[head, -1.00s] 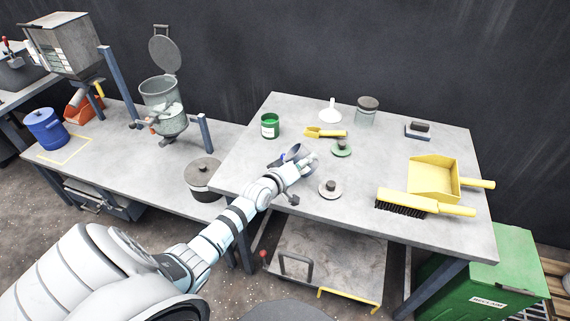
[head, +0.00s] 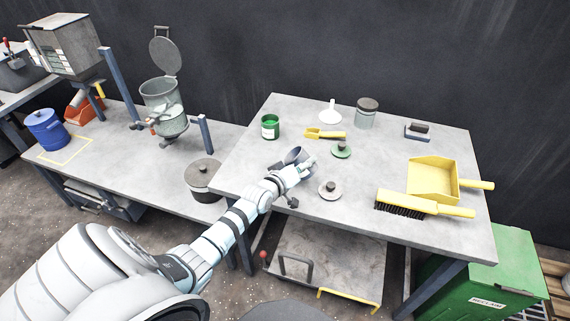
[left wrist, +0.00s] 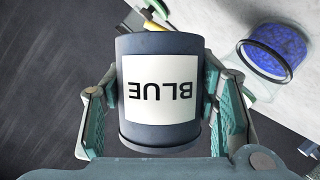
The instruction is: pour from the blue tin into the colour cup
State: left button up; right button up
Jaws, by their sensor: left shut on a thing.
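The blue tin (left wrist: 160,92) is a dark grey-blue can with a white label reading BLUE, upside down in the left wrist view. My left gripper (left wrist: 157,105) is shut around its sides. In the head view the tin (head: 295,155) shows at my left gripper (head: 303,170), above the front left part of the table. The colour cup (left wrist: 274,55) is a clear cup with blue contents, beside the tin in the left wrist view. In the head view my gripper and the tin largely hide the cup. My right gripper is not in view.
A green tin (head: 270,127), yellow scoop (head: 325,133), white funnel (head: 330,112) and lidded jar (head: 366,114) stand behind. Two loose lids, one green (head: 341,151) and one grey (head: 329,190), lie nearby. A yellow dustpan (head: 433,179) and brush (head: 420,205) lie right.

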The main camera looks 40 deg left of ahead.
aim_at(310, 156)
pick_arm(q)
jog(key=shift+m+g+y, duration=0.3)
jog(key=shift+m+y, duration=0.1)
jog(key=shift+m, duration=0.4)
notch_tip(310, 156, up, 4)
jog(key=p, duration=0.3)
jog(key=shift+a, duration=0.1)
jog(key=d+f+m+b, duration=0.1)
jog(key=d+f+m+g+y+b, duration=0.1)
jog(key=f+m, duration=0.1)
jog(key=shift+w+d+y, duration=0.3)
jog(key=shift+w, duration=0.1)
jog(key=shift+m+y, duration=0.3)
jog(key=shift+m, duration=0.1)
notch_tip(310, 156, up, 3)
jog(key=p, duration=0.2)
jog(key=shift+a+r+m+p, duration=0.15)
jog(key=shift+r+m+p, duration=0.05)
jog(key=shift+m+p, duration=0.1)
jog(key=shift+f, duration=0.1)
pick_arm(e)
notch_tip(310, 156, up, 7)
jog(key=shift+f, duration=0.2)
pick_arm(q)
jog(key=shift+f, duration=0.1)
